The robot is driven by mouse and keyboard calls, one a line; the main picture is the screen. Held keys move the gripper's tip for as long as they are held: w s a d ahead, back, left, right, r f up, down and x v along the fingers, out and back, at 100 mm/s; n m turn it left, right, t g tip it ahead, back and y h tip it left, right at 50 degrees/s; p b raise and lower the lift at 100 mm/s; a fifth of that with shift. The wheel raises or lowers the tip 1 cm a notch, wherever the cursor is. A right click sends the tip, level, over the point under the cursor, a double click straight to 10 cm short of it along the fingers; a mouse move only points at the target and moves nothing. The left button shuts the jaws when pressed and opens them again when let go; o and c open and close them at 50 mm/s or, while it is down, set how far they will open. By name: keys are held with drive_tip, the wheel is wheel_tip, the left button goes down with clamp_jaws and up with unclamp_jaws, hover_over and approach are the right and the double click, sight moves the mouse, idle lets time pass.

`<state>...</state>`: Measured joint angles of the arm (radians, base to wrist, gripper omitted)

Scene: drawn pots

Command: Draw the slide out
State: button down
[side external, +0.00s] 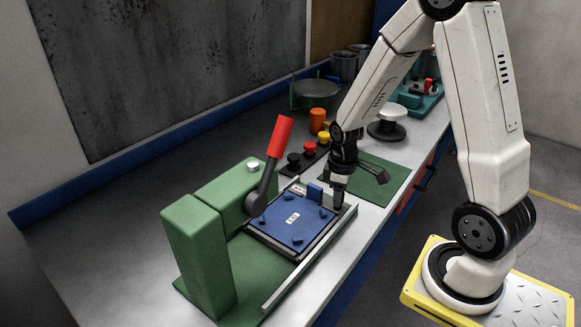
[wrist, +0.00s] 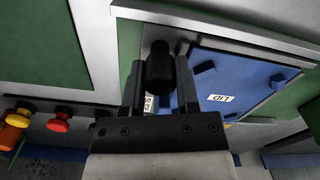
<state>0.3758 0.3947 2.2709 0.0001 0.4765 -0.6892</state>
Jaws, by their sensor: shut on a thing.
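A slide, seen as a grey tray edge (side external: 272,245), lies between metal rails on the green base of a press. A blue plate labelled LID (side external: 291,219), with small raised blocks, lies flat on it; the plate also shows in the wrist view (wrist: 232,84). My gripper (side external: 338,200) is at the right end of the slide, pointing down. In the wrist view my gripper (wrist: 160,75) is shut on an upright black knob (wrist: 160,66). A partly hidden white label is behind the fingers. The knob's foot is hidden in the side view.
The green press body (side external: 203,250) with a red-handled lever (side external: 277,140) stands left of the slide. A green mat (side external: 372,180) lies to the right. Red, yellow and black buttons (side external: 309,149), an orange cylinder (side external: 317,120) and a white-topped stand (side external: 392,116) are behind.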

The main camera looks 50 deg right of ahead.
drive_tip(key=shift+d, duration=2.7)
drive_tip(key=shift+r, duration=0.1)
drive_tip(key=shift+c, duration=1.7)
unclamp_jaws()
wheel_tip(320, 180, up, 8)
drive_tip(key=s+a+f+m+t, duration=0.1)
drive_tip(key=a, duration=0.7)
drive_tip(key=s+a+f+m+t, duration=0.1)
drive_tip(key=a+m, duration=0.1)
drive_tip(key=a, duration=0.7)
drive_tip(key=shift+s+a+m+t, duration=0.25)
drive_tip(key=shift+s+m+t, duration=0.05)
drive_tip(key=shift+s, duration=0.05)
